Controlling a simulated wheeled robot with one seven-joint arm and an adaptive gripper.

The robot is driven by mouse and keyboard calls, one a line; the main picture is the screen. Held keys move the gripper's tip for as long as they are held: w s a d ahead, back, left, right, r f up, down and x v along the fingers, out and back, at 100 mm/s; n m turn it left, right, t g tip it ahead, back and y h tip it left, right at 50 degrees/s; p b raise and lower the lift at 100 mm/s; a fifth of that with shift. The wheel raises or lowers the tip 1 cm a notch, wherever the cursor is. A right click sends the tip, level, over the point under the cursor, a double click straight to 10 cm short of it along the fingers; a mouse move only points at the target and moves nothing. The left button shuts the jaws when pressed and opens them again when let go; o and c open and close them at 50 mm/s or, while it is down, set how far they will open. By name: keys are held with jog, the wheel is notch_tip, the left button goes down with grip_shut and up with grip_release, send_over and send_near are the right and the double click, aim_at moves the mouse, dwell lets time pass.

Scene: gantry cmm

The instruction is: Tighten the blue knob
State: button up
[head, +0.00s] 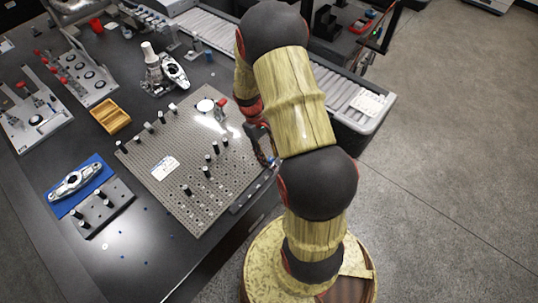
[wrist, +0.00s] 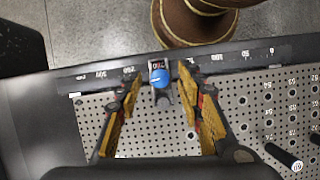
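The blue knob (wrist: 159,78) shows in the wrist view at the edge of the perforated plate (wrist: 160,140), on a small dark mount by the scale marked with numbers. My gripper (wrist: 161,88) is open, with one yellow-padded finger on each side of the knob and a clear gap to both. The fingers do not touch it. In the head view my gripper (head: 266,152) is at the plate's right edge, partly hidden by my arm. The knob is hard to make out there.
The plate (head: 190,190) carries several black posts and a white label. A yellow tray (head: 111,116), a blue mat (head: 60,205) with a metal part, and fixtures stand to the left. A black post (wrist: 283,157) stands right of my gripper in the wrist view.

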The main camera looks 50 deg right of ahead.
jog(key=v, duration=1.2)
